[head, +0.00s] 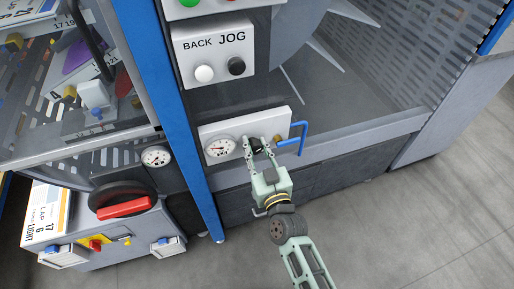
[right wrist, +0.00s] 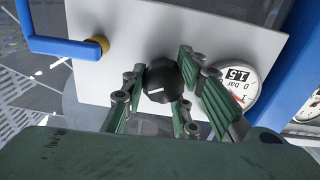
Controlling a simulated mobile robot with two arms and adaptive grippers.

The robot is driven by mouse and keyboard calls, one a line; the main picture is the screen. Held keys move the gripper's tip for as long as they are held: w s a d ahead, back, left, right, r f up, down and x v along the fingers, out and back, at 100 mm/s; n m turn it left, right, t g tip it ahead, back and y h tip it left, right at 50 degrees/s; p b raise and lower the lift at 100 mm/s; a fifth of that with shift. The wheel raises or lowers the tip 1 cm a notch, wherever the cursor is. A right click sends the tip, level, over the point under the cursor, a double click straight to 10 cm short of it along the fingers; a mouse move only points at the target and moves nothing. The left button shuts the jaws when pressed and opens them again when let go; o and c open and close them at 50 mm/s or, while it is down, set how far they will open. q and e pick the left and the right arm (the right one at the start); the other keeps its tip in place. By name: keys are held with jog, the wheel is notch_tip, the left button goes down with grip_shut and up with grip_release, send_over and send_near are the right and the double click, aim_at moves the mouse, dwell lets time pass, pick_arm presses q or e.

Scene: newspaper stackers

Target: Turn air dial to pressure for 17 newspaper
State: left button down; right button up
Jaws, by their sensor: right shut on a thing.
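The black air dial (head: 256,145) is a round knob on a white panel (head: 283,122) low on the machine. My right gripper (head: 262,143) is shut on it. In the right wrist view the fingers stand on both sides of the dial (right wrist: 163,88), and a white mark shows on its face. A round pressure gauge (head: 220,147) sits left of the dial on the same panel. It shows in the right wrist view (right wrist: 236,78) with "1.5" and "bar" upside down, partly hidden by a finger; I cannot read its needle surely. My left gripper is not in view.
A blue bent lever (head: 293,137) stands just right of the dial. The BACK JOG box (head: 213,56) is above. A blue post (head: 185,120), a second gauge (head: 156,157), a red-handled switch (head: 123,207) and a label with "17" (head: 42,215) are left.

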jog(key=shift+d+m, duration=0.2)
jog(key=shift+m, duration=0.2)
jog(key=shift+f+m+p, duration=0.1)
jog(key=shift+m+p, duration=0.5)
jog(key=shift+m, duration=0.6)
jog(key=shift+f+m, duration=0.15)
jog(key=shift+m, duration=1.15)
jog(key=shift+f, duration=0.1)
jog(key=o, duration=1)
jog(key=shift+d, duration=0.15)
